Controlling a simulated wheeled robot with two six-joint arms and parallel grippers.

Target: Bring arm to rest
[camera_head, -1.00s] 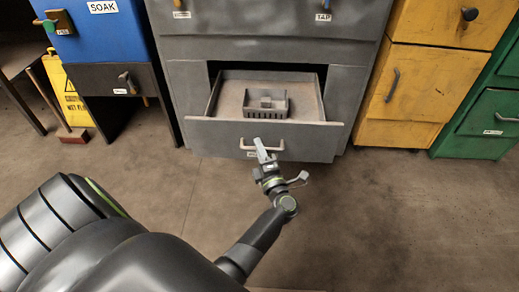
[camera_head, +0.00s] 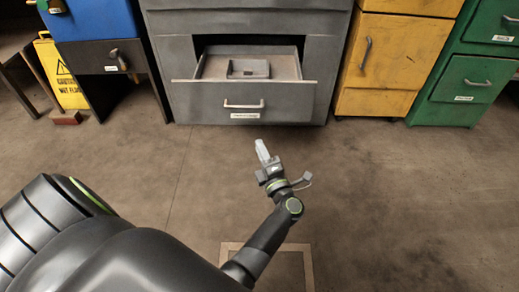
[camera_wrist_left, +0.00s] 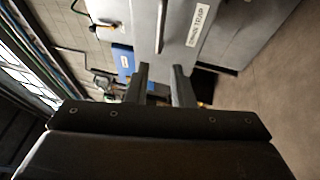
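My left arm comes in from the left of the head view, its left gripper (camera_head: 263,152) over the floor in front of the grey cabinet, apart from the drawer handle (camera_head: 243,105). In the left wrist view the two dark fingers (camera_wrist_left: 163,86) stand apart with nothing between them. The grey drawer (camera_head: 205,100) is pulled out and holds a small grey divided bin (camera_head: 248,68). My right gripper is not in view.
A yellow cabinet (camera_head: 385,65) and a green cabinet (camera_head: 475,80) stand at the right. A blue-topped dark cabinet (camera_head: 105,60) and a yellow wet-floor sign (camera_head: 62,80) stand at the left. A pale outline (camera_head: 307,270) marks the floor. Floor around the gripper is clear.

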